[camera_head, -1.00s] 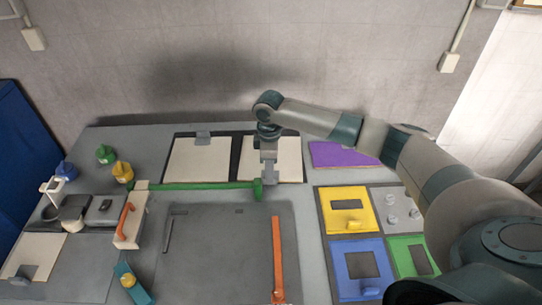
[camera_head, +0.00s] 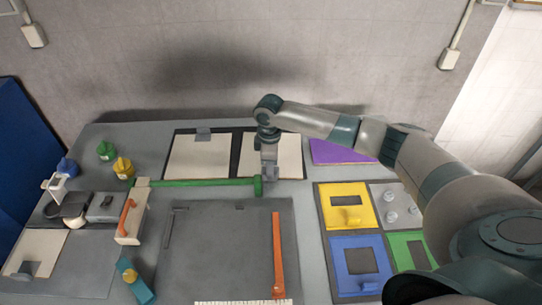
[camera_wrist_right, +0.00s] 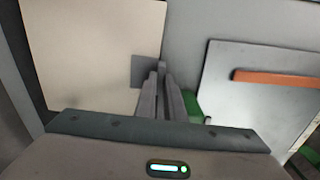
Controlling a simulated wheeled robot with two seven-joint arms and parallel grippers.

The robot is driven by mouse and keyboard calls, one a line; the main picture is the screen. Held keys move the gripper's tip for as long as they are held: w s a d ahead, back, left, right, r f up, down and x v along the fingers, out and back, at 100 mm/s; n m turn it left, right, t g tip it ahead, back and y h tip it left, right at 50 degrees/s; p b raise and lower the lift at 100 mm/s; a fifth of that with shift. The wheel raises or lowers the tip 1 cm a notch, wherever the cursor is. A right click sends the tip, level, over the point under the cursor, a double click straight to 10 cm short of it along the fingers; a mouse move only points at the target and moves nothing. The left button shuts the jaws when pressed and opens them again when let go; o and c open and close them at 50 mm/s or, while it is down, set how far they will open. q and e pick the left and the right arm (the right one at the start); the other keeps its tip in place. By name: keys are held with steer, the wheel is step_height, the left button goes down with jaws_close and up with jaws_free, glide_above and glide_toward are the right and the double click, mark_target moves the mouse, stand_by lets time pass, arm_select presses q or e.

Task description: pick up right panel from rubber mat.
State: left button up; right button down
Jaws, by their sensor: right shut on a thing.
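The right panel (camera_head: 289,155) is a cream plate at the back of the table, on a dark rubber mat (camera_head: 236,160). It also shows in the right wrist view (camera_wrist_right: 88,50). My right gripper (camera_head: 268,176) is at the panel's front left part and hides some of it. In the right wrist view the fingers (camera_wrist_right: 164,80) are close together and shut on the panel's grey tab (camera_wrist_right: 141,70). The panel looks flat, and I cannot tell whether it is clear of the mat. My left gripper is not in view.
A similar cream panel (camera_head: 198,158) lies to the left. A green bar (camera_head: 205,183) runs just in front of the gripper. A purple panel (camera_head: 340,152) lies to the right, with yellow (camera_head: 329,195) and blue (camera_head: 345,287) frames nearer. The wall stands behind.

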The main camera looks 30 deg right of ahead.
steer(key=shift+r, duration=0.1)
steer(key=shift+r+b, duration=0.4)
steer(key=shift+r, duration=0.1)
step_height(320, 180, up, 2)
steer(key=shift+r+b, duration=0.2)
steer(key=shift+b, duration=0.45)
steer(key=s+d+r+b, duration=0.1)
steer(key=d+r+b, duration=0.3)
steer(key=d+r, duration=0.3)
steer(key=shift+d+r, duration=0.2)
steer(key=shift+d, duration=2.1)
